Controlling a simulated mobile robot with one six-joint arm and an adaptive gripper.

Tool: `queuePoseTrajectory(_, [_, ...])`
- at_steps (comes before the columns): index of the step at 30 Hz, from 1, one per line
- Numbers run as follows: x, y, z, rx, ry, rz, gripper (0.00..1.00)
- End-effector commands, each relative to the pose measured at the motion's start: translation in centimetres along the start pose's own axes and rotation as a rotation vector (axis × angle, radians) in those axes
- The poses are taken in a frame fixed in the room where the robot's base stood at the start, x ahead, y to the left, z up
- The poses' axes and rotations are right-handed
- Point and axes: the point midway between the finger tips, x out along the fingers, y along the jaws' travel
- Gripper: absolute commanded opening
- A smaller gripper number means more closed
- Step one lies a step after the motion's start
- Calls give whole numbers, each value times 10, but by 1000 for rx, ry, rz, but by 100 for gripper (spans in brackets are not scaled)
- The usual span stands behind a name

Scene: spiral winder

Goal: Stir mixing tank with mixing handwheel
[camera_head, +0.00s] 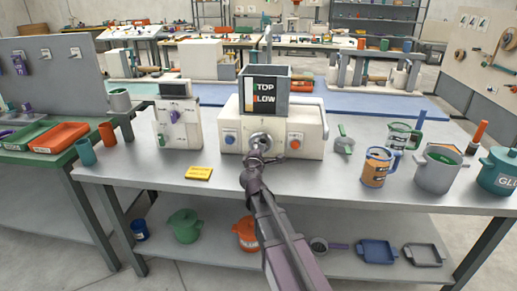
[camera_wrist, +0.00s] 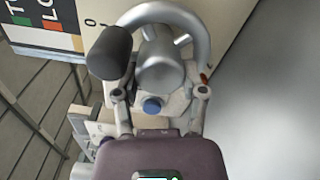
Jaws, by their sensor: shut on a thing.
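The mixing handwheel (camera_head: 261,139) is a grey metal wheel on the front of a cream machine (camera_head: 312,130), between a blue button and an orange button. In the wrist view its rim (camera_wrist: 196,22), round hub and dark knob (camera_wrist: 108,52) fill the top middle. My gripper (camera_head: 262,157) is at the wheel, with one finger on each side of the hub (camera_wrist: 160,70). It is shut on the handwheel; the exact contact is hard to see.
A cream device with a small screen (camera_head: 175,115) stands left on the grey table, and a yellow label (camera_head: 199,173) lies in front. A lower shelf holds pots and trays.

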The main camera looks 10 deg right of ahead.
Motion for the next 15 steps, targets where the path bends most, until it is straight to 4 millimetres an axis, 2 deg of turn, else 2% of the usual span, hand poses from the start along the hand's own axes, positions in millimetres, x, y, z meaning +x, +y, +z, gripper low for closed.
queuePoseTrajectory(5, [3,1,-1,-4,1,2,7])
queuePoseTrajectory(6, [3,1,-1,-4,2,2,57])
queuePoseTrajectory(9, [2,1,-1,-4,1,1,87])
queuePoseTrajectory(15, [1,0,0,-3,1,1,89])
